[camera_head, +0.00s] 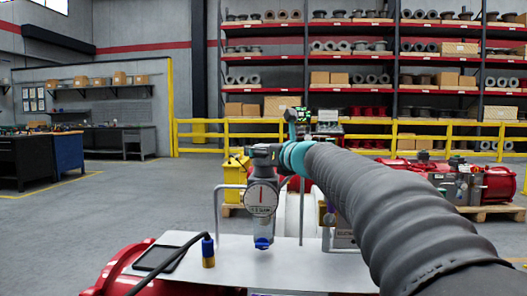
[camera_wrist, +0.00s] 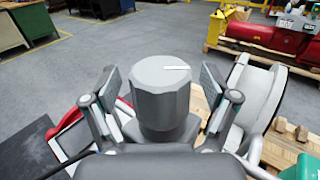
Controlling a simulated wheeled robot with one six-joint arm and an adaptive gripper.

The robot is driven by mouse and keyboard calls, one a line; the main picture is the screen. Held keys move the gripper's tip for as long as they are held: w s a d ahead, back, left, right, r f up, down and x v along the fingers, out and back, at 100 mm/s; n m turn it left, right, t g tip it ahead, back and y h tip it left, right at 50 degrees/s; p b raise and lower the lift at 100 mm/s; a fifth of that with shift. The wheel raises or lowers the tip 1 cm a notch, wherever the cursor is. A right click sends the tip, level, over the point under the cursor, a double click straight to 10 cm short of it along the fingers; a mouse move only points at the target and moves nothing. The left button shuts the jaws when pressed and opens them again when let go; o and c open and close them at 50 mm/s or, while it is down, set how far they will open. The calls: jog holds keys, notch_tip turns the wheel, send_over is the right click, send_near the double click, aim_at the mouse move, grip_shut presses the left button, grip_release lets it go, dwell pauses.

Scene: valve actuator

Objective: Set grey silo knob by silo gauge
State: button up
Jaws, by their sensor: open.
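The grey silo knob (camera_wrist: 163,100), faceted with a white line on its top, stands in the middle of the wrist view. My gripper (camera_wrist: 160,82) is open, with one finger on each side of the knob and visible gaps between pads and knob. In the head view the silo gauge (camera_head: 261,199) is a round white dial with a short red needle pointing about straight up; its lettering is too small to read. The knob is not clearly made out in the head view, where my wrist crowds the unit's top.
A pale metal plate (camera_head: 225,264) carries a dark flat device (camera_head: 157,257) and a blue-and-brass cable fitting (camera_head: 208,251). Metal rails (camera_head: 217,212) rise around the gauge. Red machinery (camera_head: 105,282) lies below. Yellow railing (camera_head: 350,136) and stocked shelves stand behind.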

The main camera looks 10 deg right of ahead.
send_over(275, 198)
jog(key=s+d, duration=0.3)
jog(key=shift+s, duration=0.2)
dwell(0.3)
jog(key=f+n+g, duration=0.1)
jog(key=f+n, duration=0.2)
jog(key=s+f+n+g, duration=0.1)
jog(key=f+n, duration=0.2)
jog(key=a+f+n+g, duration=0.1)
jog(key=f+n, duration=0.2)
jog(key=shift+s+f+n, duration=0.15)
jog(key=shift+n, duration=0.15)
jog(key=s+a+f+n+g+h, duration=0.3)
jog(key=s+f+n+g+h, duration=0.2)
jog(key=s+f+n, duration=1.7)
jog(key=s+f+g, duration=0.3)
jog(key=s, duration=0.2)
jog(key=shift+s+f+n+h, duration=0.3)
jog(key=shift+s+f+h, duration=0.1)
